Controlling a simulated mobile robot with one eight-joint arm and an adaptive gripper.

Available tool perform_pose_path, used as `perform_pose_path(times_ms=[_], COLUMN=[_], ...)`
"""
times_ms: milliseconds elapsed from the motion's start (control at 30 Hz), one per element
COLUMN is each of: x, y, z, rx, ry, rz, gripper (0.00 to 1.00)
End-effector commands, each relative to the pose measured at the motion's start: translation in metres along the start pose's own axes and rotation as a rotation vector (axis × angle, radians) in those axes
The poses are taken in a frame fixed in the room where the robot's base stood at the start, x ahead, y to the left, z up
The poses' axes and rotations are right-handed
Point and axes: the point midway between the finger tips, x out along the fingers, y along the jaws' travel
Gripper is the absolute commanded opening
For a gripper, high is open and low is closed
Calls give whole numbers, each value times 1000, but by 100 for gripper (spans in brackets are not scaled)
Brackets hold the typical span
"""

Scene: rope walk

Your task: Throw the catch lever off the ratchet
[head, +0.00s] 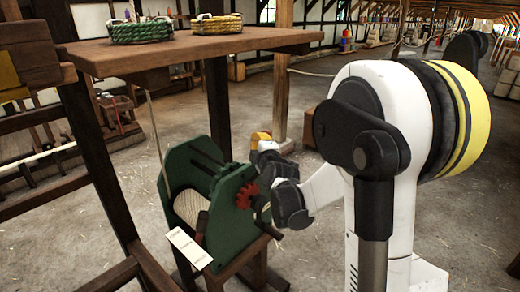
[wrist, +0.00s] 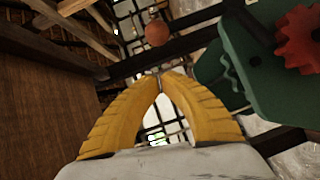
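The green winch (head: 200,180) stands on a wooden frame and holds a drum of pale rope (head: 191,207). Its red toothed ratchet wheel (head: 245,193) is on the right side plate; the wheel also shows at the upper right in the wrist view (wrist: 302,38). My gripper (head: 262,137) is beside the winch, above and a little right of the wheel. In the wrist view its yellow fingertips (wrist: 160,77) meet, with nothing clearly held. A round reddish-brown knob (wrist: 158,33) shows just beyond the tips, apparently apart from them. I cannot make out the catch lever's shape in the head view.
A dark crank handle (head: 268,228) sticks out below the wheel. A wooden table (head: 180,47) with green rope (head: 140,31) and yellow rope (head: 217,23) coils overhangs the winch. A white label (head: 188,249) hangs in front. The floor behind is open.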

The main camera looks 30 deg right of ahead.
Motion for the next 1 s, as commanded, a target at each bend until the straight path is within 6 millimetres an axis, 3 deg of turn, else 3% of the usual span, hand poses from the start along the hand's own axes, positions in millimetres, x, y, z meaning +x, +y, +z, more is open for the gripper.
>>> perform_pose_path(times_ms=[67, 400, 1000], x=[19, 41, 45], y=[-2, -1, 2], z=[0, 25, 30], rx=[0, 1, 10], ry=[1, -1, -1], rz=[0, -1, -7], gripper=[0, 0, 0])
